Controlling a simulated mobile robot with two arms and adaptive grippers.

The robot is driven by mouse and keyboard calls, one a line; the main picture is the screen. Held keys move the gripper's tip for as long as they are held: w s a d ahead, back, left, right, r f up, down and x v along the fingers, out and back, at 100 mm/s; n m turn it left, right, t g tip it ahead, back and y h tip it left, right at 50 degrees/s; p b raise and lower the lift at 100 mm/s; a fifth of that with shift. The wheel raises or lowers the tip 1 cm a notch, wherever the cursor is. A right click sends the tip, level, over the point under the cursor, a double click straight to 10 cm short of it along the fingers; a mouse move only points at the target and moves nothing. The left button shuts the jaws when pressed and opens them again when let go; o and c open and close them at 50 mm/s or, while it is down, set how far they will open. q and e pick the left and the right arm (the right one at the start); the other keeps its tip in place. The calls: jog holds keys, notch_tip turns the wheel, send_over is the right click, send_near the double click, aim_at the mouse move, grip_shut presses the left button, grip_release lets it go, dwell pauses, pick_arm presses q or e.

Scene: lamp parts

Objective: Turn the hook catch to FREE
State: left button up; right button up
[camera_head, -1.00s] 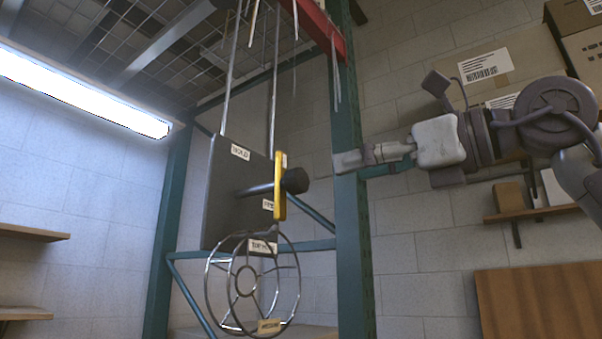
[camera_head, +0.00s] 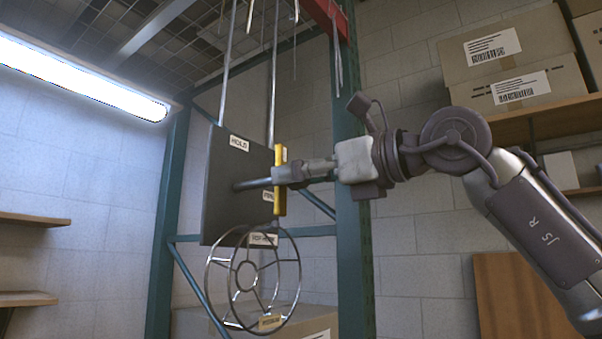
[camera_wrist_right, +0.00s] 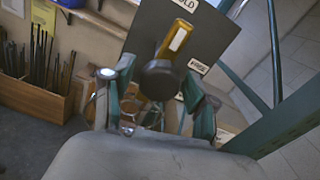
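The hook catch is a yellow lever (camera_head: 280,154) with a dark round knob, on a shaft from a dark plate (camera_head: 226,172). The plate has a HOLD label (camera_head: 239,143) high up and a FREE label (camera_head: 268,196) lower down. In the right wrist view, the yellow lever (camera_wrist_right: 176,38) slants up from the knob (camera_wrist_right: 160,80) toward the HOLD label (camera_wrist_right: 185,4), with the FREE label (camera_wrist_right: 198,66) to its right. My right gripper (camera_head: 284,174) is at the knob and hides it in the head view. Its fingers are spread on either side of the knob. My left gripper is out of view.
A wire ring frame (camera_head: 253,278) hangs below the plate. A green upright post (camera_head: 353,235) stands close to the right, behind my right arm. Boxes (camera_head: 510,55) sit on a shelf at right. In the right wrist view, a wooden bin (camera_wrist_right: 40,98) stands at left.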

jog(key=c, duration=0.8)
jog(key=shift+c, duration=0.2)
jog(key=m+b, duration=0.1)
jog(key=m, duration=0.3)
jog(key=shift+f+b, duration=0.1)
jog(key=shift+b, duration=0.2)
jog(key=m+b, duration=0.2)
jog(key=m, duration=0.3)
jog(key=m+b, duration=0.1)
jog(key=m, duration=0.3)
jog(key=shift+m, duration=0.4)
jog(key=shift+m+b, duration=0.85)
jog(key=shift+m, duration=1.15)
jog(key=shift+d, duration=0.1)
